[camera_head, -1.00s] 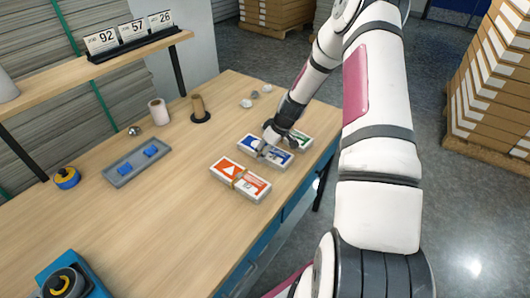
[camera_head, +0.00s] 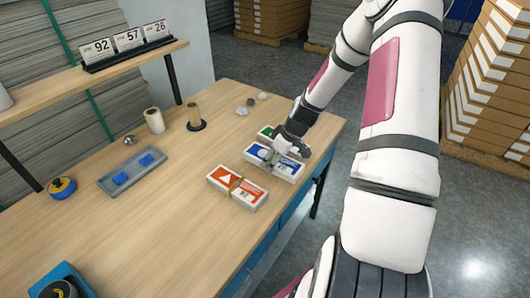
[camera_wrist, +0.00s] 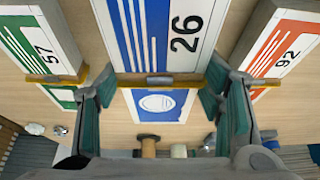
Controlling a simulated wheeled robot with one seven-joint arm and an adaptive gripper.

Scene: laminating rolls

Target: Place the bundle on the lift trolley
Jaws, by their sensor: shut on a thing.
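My gripper (camera_head: 275,157) is shut on the blue-and-white bundle (camera_head: 287,170), marked 26, across its middle. In the wrist view the fingers (camera_wrist: 160,85) are at both sides of this bundle (camera_wrist: 150,35). I cannot tell whether it touches the table or is slightly raised. The orange-and-white bundle (camera_head: 237,187), marked 92, lies nearer; it is at the right in the wrist view (camera_wrist: 283,45). The green-and-white bundle (camera_head: 268,131), marked 57, is just beyond, partly hidden by my gripper; it is at the left in the wrist view (camera_wrist: 35,45). I see no lift trolley.
The wooden table (camera_head: 160,225) has free room at its front left. A grey tray (camera_head: 133,171) with blue pieces, tape roll (camera_head: 61,187), white roll (camera_head: 154,121) and brown roll on a stand (camera_head: 194,113) stand on it. A shelf carries number cards (camera_head: 127,45). Stacked boxes (camera_head: 490,90) stand right.

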